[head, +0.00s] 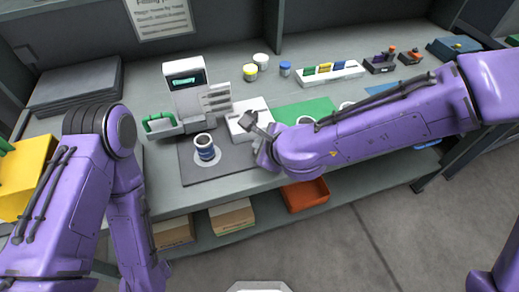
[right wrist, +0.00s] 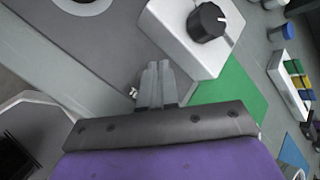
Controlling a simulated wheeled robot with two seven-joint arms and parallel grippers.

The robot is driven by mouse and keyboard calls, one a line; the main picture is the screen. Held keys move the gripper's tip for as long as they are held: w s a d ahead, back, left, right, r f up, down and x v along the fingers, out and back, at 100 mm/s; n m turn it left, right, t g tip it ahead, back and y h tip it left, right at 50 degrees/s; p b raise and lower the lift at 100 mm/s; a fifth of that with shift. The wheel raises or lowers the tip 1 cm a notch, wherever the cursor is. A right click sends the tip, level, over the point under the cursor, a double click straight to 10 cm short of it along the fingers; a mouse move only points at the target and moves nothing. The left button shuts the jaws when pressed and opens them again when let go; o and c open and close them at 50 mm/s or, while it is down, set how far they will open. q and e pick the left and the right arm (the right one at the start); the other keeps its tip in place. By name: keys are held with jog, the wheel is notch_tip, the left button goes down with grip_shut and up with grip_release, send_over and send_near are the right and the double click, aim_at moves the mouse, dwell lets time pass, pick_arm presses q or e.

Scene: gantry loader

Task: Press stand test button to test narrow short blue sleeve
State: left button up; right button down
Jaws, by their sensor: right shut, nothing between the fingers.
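The stand has a lit display (head: 184,81) and a green handle (head: 160,122). I cannot make out a test button on it. My right gripper (right wrist: 157,85) is shut and empty, low beside a white box (right wrist: 180,30) with a black knob (right wrist: 207,22). In the head view my right wrist partly hides that box, to the right of the sleeve.
A green mat (head: 305,111) lies right of the box. Behind are small jars (head: 250,72) and a white rack (head: 330,74) of coloured pieces. Dark trays (head: 75,85) are stacked at the left. An orange bin (head: 305,194) and cardboard boxes (head: 232,216) sit below.

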jog(key=shift+f, duration=0.35)
dwell(0.6)
jog(key=shift+r, duration=0.1)
jog(key=shift+r+p, duration=0.65)
jog(key=shift+r, duration=0.05)
notch_tip(320, 180, up, 5)
jog(key=p, duration=0.5)
jog(key=shift+r, duration=0.1)
dwell(0.7)
